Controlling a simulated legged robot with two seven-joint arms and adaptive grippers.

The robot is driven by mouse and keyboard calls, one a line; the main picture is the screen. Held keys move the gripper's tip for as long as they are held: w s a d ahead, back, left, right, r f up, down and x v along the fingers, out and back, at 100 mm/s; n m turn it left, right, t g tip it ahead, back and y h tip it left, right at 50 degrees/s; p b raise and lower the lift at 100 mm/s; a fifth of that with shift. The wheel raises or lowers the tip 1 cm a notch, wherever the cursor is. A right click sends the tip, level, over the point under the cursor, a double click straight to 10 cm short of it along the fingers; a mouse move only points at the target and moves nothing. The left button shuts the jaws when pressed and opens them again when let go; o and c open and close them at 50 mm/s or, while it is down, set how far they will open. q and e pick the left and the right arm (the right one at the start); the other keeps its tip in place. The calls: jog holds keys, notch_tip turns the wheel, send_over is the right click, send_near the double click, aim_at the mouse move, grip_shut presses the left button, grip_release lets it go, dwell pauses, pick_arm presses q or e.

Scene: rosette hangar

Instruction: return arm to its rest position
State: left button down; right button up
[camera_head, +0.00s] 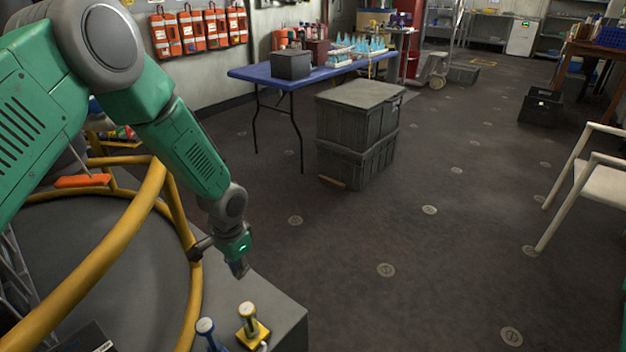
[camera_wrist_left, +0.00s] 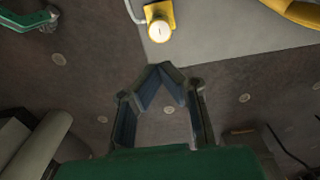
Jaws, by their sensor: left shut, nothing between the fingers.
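My left arm (camera_head: 190,150) is green and grey and comes in from the left in the head view. Its gripper (camera_head: 238,268) points down beside the yellow rail, above the edge of a grey platform. In the left wrist view the fingers of the left gripper (camera_wrist_left: 160,72) meet at their tips, with nothing between them. A yellow-based lever (camera_head: 248,320) and a blue-based lever (camera_head: 206,330) stand on the platform just below the gripper in the head view. The yellow-based lever also shows in the left wrist view (camera_wrist_left: 160,25), apart from the fingertips. My right gripper is not seen in the head view.
A curved yellow rail (camera_head: 120,235) runs close to my left arm. The grey platform (camera_head: 285,300) ends at right. Stacked grey crates (camera_head: 357,130), a blue table (camera_head: 265,74) and a white chair (camera_head: 600,185) stand farther off. The floor between is open.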

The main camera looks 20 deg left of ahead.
pick_arm(q)
jog(key=s+d+f+n+h, duration=0.1)
jog(key=s+d+f, duration=0.1)
jog(key=s+f, duration=0.35)
jog(key=s+d+f, duration=0.2)
jog(key=s+d, duration=0.1)
jog(key=s, duration=0.5)
jog(key=s+a+n+y, duration=0.1)
jog(key=s+n, duration=0.1)
jog(key=s, duration=1.4)
jog(key=shift+s+a+r+n+t, duration=0.15)
jog(key=shift+a+r+n+t, duration=0.15)
jog(key=shift+a+r+n, duration=0.1)
